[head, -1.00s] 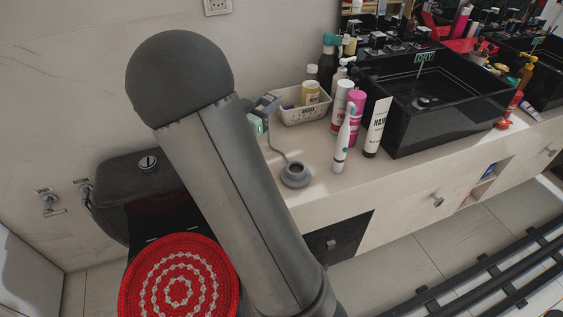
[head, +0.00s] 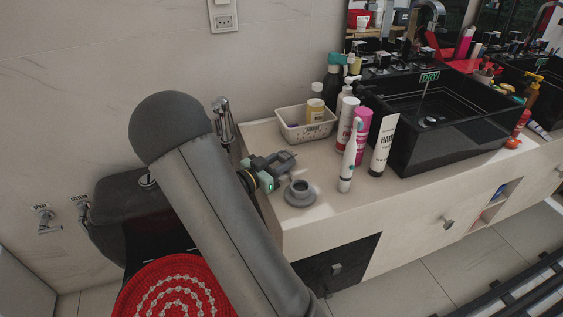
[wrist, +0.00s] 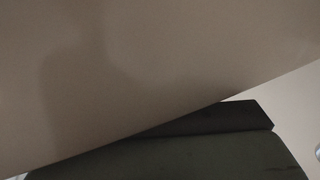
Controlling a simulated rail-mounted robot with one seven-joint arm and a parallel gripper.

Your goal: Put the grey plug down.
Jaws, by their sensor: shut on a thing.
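My gripper (head: 283,160) is low over the left end of the pale counter (head: 335,205) in the head view, with its dark fingers pointing right. It is shut on the grey plug, which I cannot clearly make out from the dark fingers. The round grey charger base (head: 299,193) sits on the counter just in front of and below the fingers. Its cord is hard to see now. Whether the plug touches the counter cannot be told. The wrist view shows only a plain beige surface and a dark shape, with no fingers or plug.
A white basket (head: 305,133) stands behind my gripper. An electric toothbrush (head: 348,165), a white tube (head: 383,145) and bottles stand to the right, before the black sink (head: 440,140). A wall socket (head: 224,18) is at the top.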

